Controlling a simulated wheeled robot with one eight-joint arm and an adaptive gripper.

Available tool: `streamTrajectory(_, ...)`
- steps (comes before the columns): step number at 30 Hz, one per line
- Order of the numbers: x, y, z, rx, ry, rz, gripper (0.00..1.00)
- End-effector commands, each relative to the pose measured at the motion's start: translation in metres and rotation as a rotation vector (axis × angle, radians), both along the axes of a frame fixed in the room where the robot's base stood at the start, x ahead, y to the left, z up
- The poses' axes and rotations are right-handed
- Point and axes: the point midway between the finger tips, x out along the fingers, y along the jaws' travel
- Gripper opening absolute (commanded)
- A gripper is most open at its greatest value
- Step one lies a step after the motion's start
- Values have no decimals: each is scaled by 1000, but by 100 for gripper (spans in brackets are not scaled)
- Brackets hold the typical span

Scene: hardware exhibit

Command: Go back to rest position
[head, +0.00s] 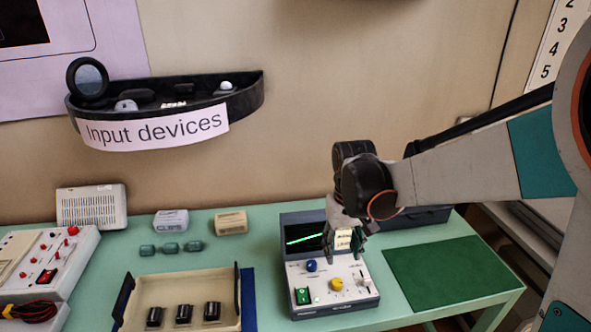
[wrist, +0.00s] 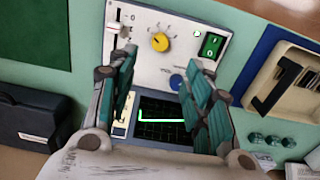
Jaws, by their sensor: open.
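My gripper (head: 346,245) hangs from my arm on the right and points down over a small instrument (head: 335,297) on the green table. In the wrist view my gripper (wrist: 160,64) shows two teal-padded fingers, spread apart with nothing between them. Behind them lies the instrument's white panel (wrist: 178,22), with a yellow knob (wrist: 160,42), a blue knob, a green rocker switch (wrist: 211,45) and a slider. Its dark screen (wrist: 165,125) shows a bright trace. The fingers partly cover the screen and panel in the head view. I cannot tell whether a fingertip touches the instrument.
A beige tray (head: 147,284) with several black pieces stands left of the instrument, and a green mat (head: 450,273) lies right. A dark case (head: 415,217) sits behind. A wall shelf (head: 245,98) labelled "Input devices" hangs at upper left. The space above the mat is clear.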

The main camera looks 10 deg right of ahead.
Motion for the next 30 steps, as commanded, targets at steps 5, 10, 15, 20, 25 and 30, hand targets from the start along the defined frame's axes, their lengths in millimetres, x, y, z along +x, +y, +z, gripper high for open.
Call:
streamTrajectory(5, -12, 0, 16, 0, -46, -1, 46)
streamTrajectory(10, -37, 0, 43, 0, -145, -3, 46)
streamTrajectory(15, -64, 0, 66, 1, -252, -6, 46)
streamTrajectory(20, -90, 0, 80, 1, -353, -9, 46)
streamTrajectory(25, -116, 0, 89, 3, -460, -11, 46)
streamTrajectory(30, -137, 0, 92, 4, -552, -14, 46)
